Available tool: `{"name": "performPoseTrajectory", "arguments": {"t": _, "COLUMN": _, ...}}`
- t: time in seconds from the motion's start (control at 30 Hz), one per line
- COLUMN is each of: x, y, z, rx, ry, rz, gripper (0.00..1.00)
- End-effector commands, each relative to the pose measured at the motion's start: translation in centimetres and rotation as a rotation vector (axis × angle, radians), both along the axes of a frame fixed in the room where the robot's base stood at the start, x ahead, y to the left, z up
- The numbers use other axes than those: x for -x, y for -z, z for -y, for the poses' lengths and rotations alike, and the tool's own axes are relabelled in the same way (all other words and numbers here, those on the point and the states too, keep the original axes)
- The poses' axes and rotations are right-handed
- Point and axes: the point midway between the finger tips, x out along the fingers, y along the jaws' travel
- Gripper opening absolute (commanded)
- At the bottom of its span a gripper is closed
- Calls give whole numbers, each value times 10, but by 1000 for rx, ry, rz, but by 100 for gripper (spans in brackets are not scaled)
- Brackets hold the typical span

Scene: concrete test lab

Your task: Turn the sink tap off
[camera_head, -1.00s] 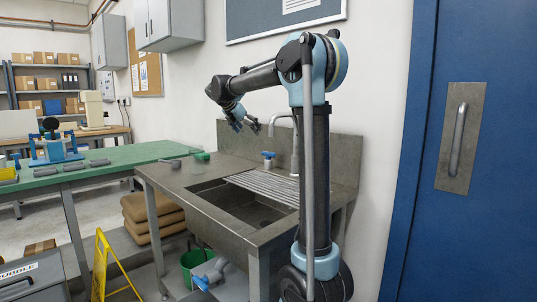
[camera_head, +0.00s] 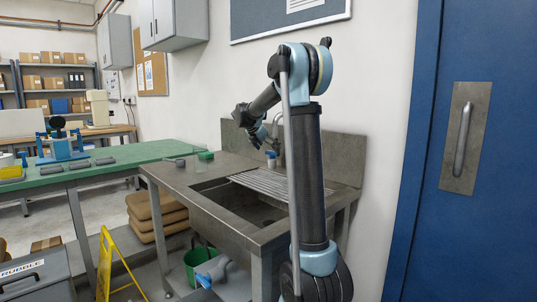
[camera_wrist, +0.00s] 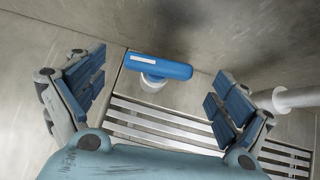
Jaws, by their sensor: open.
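The sink tap's blue lever handle (camera_wrist: 158,67) sits on a short white stem in the wrist view, upper middle, lying nearly crosswise. It also shows small in the head view (camera_head: 271,154). The grey tap spout (camera_wrist: 295,97) is at the right of the wrist view, beside my right finger. My gripper (camera_wrist: 160,88) is open, with its blue-padded fingers on either side of the handle and apart from it. In the head view my gripper (camera_head: 260,138) is over the back of the sink (camera_head: 200,182), just above the handle. My arm partly hides the spout there.
A slatted drainer (camera_wrist: 150,120) lies below my gripper. A green-topped table (camera_head: 120,158) is to the left, a yellow stand (camera_head: 122,262) in front. A blue door (camera_head: 440,230) is at the right.

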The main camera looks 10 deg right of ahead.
Motion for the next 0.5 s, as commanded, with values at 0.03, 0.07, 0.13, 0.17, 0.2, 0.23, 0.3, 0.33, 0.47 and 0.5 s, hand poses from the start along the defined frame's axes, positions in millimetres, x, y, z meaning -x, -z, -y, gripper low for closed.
{"name": "performPoseTrajectory", "arguments": {"t": 0.03, "x": -3, "y": 6, "z": 5, "rx": 0, "ry": 1, "rz": 0, "gripper": 93}}
{"name": "performPoseTrajectory", "arguments": {"t": 0.07, "x": -5, "y": 8, "z": 6, "rx": 0, "ry": 1, "rz": 0, "gripper": 93}}
{"name": "performPoseTrajectory", "arguments": {"t": 0.13, "x": -9, "y": 13, "z": 9, "rx": 0, "ry": 0, "rz": 0, "gripper": 93}}
{"name": "performPoseTrajectory", "arguments": {"t": 0.17, "x": -10, "y": 15, "z": 11, "rx": 0, "ry": -1, "rz": 1, "gripper": 93}}
{"name": "performPoseTrajectory", "arguments": {"t": 0.2, "x": -12, "y": 17, "z": 12, "rx": 0, "ry": -1, "rz": 1, "gripper": 93}}
{"name": "performPoseTrajectory", "arguments": {"t": 0.23, "x": -12, "y": 18, "z": 13, "rx": 0, "ry": -1, "rz": 1, "gripper": 93}}
{"name": "performPoseTrajectory", "arguments": {"t": 0.3, "x": -13, "y": 20, "z": 15, "rx": 0, "ry": -1, "rz": 1, "gripper": 93}}
{"name": "performPoseTrajectory", "arguments": {"t": 0.33, "x": -14, "y": 21, "z": 15, "rx": 0, "ry": -1, "rz": 1, "gripper": 93}}
{"name": "performPoseTrajectory", "arguments": {"t": 0.47, "x": -14, "y": 22, "z": 16, "rx": 0, "ry": -1, "rz": 1, "gripper": 93}}
{"name": "performPoseTrajectory", "arguments": {"t": 0.5, "x": -14, "y": 22, "z": 16, "rx": 0, "ry": -1, "rz": 1, "gripper": 93}}
